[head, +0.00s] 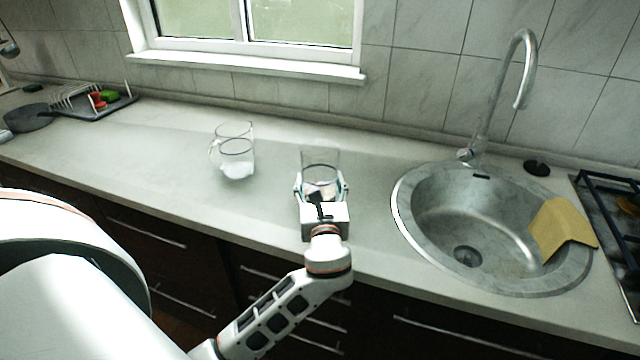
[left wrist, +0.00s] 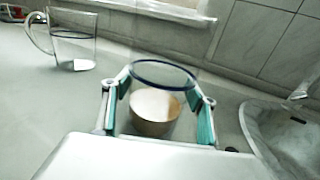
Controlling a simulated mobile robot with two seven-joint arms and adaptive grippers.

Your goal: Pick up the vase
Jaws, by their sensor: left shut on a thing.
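The vase (head: 321,160) is a clear glass vessel on the counter side in front of the window, left of the sink. My left gripper (head: 321,187) is shut on it, with one finger on each side. In the left wrist view the vase (left wrist: 154,112) stands between the teal finger pads of the left gripper (left wrist: 160,118), its dark round rim upward and something pale brown showing at its bottom. I cannot tell whether its base touches the counter. My right gripper is not in view.
A clear glass jug (head: 236,160) with a handle stands left of the vase. A round metal sink (head: 408,225) with a tall faucet (head: 527,75) and a yellow cloth (head: 560,230) lies to the right. A dish rack (head: 95,100) is far left. Counter between jug and vase is clear.

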